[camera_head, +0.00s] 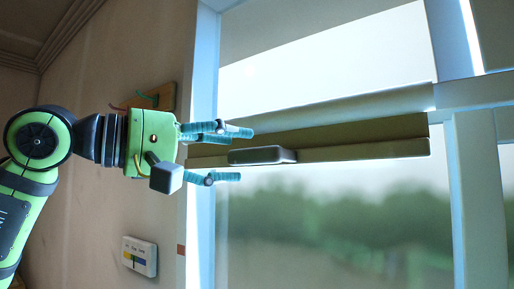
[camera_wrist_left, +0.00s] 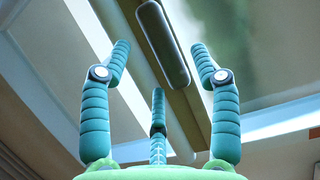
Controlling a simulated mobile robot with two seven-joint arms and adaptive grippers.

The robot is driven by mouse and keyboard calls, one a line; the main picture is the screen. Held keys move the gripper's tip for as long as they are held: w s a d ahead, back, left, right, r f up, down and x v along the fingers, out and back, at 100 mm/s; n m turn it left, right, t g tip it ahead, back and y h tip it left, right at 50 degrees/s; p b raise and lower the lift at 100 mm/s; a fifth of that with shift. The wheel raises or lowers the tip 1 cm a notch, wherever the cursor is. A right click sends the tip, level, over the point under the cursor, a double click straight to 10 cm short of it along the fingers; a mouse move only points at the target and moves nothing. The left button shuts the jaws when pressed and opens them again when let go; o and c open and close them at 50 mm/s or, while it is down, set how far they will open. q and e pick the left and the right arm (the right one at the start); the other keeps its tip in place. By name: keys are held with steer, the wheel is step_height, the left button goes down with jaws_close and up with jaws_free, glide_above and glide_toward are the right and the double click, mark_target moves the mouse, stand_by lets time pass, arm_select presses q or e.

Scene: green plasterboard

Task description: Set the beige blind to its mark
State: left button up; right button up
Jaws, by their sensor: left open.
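The beige blind's bottom rail (camera_head: 365,148) runs across the window in the head view, with a dark rounded grip (camera_head: 262,155) near its left end. My left gripper (camera_head: 240,155) is open, its teal fingers pointing right at the grip's left end, some above and one below. In the left wrist view, the grip (camera_wrist_left: 162,45) shows beyond and between the spread fingers (camera_wrist_left: 168,70), and the rail (camera_wrist_left: 188,110) runs behind it. I cannot tell whether any finger touches it. My right gripper is not in view.
A wooden hook board (camera_head: 165,97) is on the wall behind my left wrist. A white panel with coloured patches (camera_head: 139,256) is on the wall below. The pale window frame (camera_head: 205,235) stands close to my fingers. The space below the rail is clear.

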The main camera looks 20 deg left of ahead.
mark_target(247, 151)
arm_select(q)
steer(key=p+x, duration=0.1)
steer(key=x, duration=0.4)
steer(key=shift+s, duration=0.1)
